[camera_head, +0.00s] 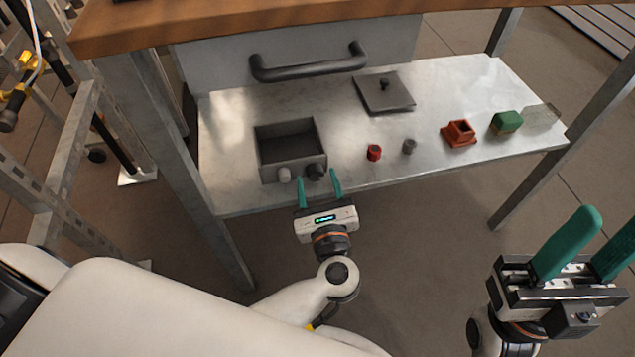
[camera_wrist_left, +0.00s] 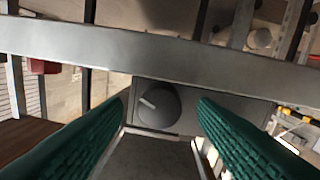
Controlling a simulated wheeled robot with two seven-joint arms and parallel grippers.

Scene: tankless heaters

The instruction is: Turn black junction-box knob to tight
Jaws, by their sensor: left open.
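My left gripper (camera_head: 318,184) is open in front of the black knob, one green finger toward each side. In the left wrist view a dark round knob (camera_wrist_left: 160,106) shows between the open fingers, with gaps on both sides. Its white mark points to the upper left. My right gripper (camera_head: 597,245) is open and empty at the lower right.
The metal shelf (camera_head: 340,110) also holds a grey lid with a knob (camera_head: 384,93), a red part (camera_head: 374,153), a small grey cylinder (camera_head: 409,146), an orange part (camera_head: 459,134) and a green block (camera_head: 506,122). A wooden top (camera_head: 200,20) overhangs; a table leg (camera_head: 180,170) stands left.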

